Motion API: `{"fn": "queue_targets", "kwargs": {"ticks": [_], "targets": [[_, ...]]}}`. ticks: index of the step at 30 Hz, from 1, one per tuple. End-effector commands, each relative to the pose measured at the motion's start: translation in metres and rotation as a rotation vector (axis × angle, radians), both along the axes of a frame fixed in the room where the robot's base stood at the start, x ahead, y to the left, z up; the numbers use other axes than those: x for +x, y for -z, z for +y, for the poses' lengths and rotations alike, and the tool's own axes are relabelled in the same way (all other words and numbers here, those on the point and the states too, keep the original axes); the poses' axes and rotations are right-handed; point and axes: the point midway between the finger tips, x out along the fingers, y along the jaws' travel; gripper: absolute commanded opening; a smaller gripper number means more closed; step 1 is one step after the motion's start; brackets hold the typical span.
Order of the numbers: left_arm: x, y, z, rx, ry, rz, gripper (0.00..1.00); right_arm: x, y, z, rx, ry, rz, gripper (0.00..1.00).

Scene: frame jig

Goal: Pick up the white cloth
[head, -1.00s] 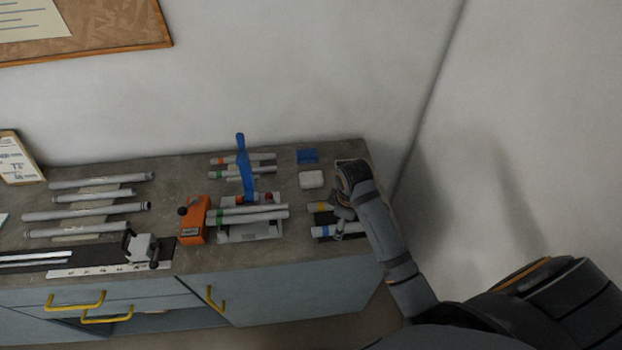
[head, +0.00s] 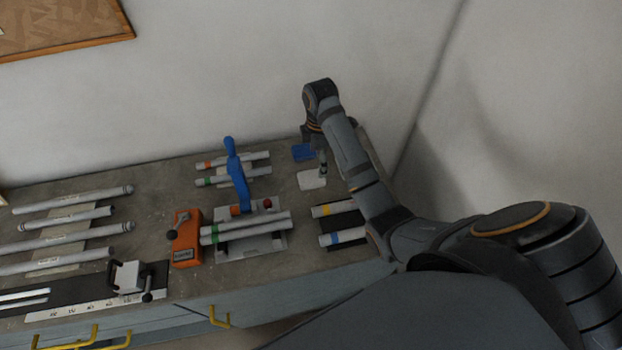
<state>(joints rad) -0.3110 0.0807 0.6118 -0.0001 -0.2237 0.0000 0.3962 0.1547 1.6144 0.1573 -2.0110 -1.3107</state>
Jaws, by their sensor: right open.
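The white cloth (head: 311,180) lies folded flat on the bench at its right part, just in front of a blue item. My right gripper (head: 316,168) is over the cloth's far right edge, pointing down, with its jaws open and nothing held. One finger shows against the cloth's right side; I cannot tell whether it touches. My left gripper is not in view.
A blue item (head: 303,152) lies right behind the cloth. A jig with a tall blue lever (head: 236,172) and tubes stands to the left, beside an orange block (head: 186,240). Tubes with yellow and blue bands (head: 340,237) lie in front on a dark mat.

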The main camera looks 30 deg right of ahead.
Motion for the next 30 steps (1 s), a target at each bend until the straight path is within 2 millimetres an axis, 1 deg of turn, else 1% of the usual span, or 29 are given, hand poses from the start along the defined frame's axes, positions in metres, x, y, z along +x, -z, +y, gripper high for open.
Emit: {"fn": "queue_targets", "kwargs": {"ticks": [1,3,5,7,12,14,17,21,22,25,30], "targets": [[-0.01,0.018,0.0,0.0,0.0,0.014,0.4,0.0,0.017,0.0,0.0,0.0,0.0,0.83],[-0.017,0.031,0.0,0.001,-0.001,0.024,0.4,0.001,0.03,0.001,0.0,0.0,0.0,0.83],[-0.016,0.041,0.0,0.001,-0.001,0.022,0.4,0.001,0.04,0.001,0.001,0.0,0.0,0.83],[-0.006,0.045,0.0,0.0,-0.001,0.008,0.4,0.001,0.044,0.001,0.001,0.0,-0.001,0.83],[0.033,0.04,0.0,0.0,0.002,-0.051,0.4,0.001,0.043,0.001,0.001,0.001,-0.001,0.83],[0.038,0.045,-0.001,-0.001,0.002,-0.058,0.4,0.002,0.049,0.002,0.001,0.0,-0.001,0.83],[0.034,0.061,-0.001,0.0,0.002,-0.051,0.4,0.004,0.063,0.005,0.003,0.0,-0.001,0.83],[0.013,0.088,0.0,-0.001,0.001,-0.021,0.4,0.007,0.088,0.008,0.0,0.001,-0.001,0.83],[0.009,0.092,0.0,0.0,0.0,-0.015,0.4,0.007,0.092,0.008,0.0,0.001,-0.001,0.83],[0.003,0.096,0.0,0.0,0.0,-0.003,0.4,0.007,0.096,0.007,0.0,0.001,-0.002,0.83],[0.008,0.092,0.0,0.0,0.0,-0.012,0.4,0.007,0.093,0.007,0.0,0.001,-0.002,0.83]]}}
